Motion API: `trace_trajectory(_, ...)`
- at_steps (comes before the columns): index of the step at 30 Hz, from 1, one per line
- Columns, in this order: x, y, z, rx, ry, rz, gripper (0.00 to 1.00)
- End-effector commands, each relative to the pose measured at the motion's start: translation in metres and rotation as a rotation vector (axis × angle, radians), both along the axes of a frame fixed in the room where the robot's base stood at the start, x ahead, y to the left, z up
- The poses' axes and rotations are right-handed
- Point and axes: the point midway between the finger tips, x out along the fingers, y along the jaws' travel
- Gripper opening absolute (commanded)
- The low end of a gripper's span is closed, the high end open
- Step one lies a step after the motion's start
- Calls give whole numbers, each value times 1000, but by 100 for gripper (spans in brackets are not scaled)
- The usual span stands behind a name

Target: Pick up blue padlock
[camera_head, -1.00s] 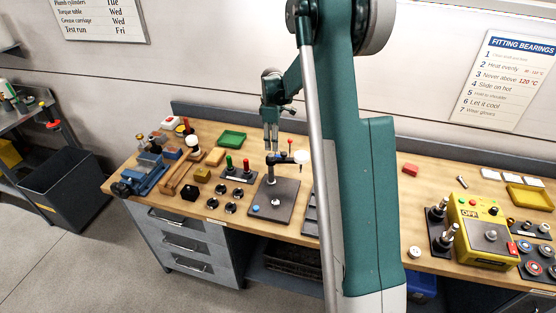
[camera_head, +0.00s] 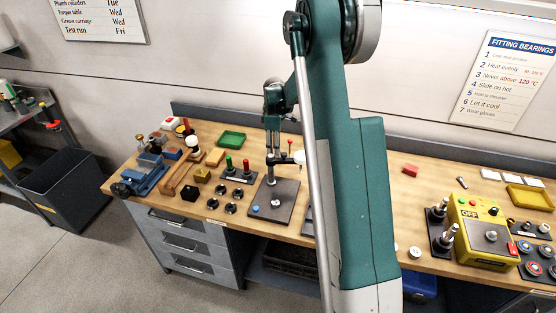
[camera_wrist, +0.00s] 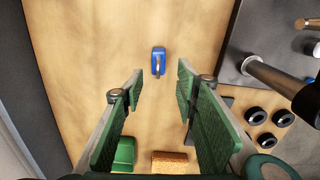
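The blue padlock (camera_wrist: 158,65) lies on the wooden bench in the upper middle of the wrist view, with its metal shackle towards my gripper. My gripper (camera_wrist: 161,85) is open and empty, its green-padded fingers on either side of the line to the padlock. The padlock lies ahead of the fingertips, apart from them. In the head view my gripper (camera_head: 272,148) points down over the back of the bench, by the dark plate. I cannot make out the padlock in the head view.
A dark plate (camera_head: 285,188) with a post and arm stands close to my gripper. Black rings (camera_wrist: 257,115) lie at right in the wrist view. A green object (camera_wrist: 124,152) and an orange-brown block (camera_wrist: 170,161) lie at the lower edge. Bare wood surrounds the padlock.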

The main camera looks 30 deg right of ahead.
Motion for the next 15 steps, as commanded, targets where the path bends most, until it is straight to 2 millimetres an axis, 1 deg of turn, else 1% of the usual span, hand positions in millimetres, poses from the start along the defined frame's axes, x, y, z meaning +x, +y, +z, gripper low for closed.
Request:
trace_trajectory(11, 0, 0, -3, 0, 0, 0, 30)
trace_trajectory(15, 0, -1, -9, 0, 0, 0, 30)
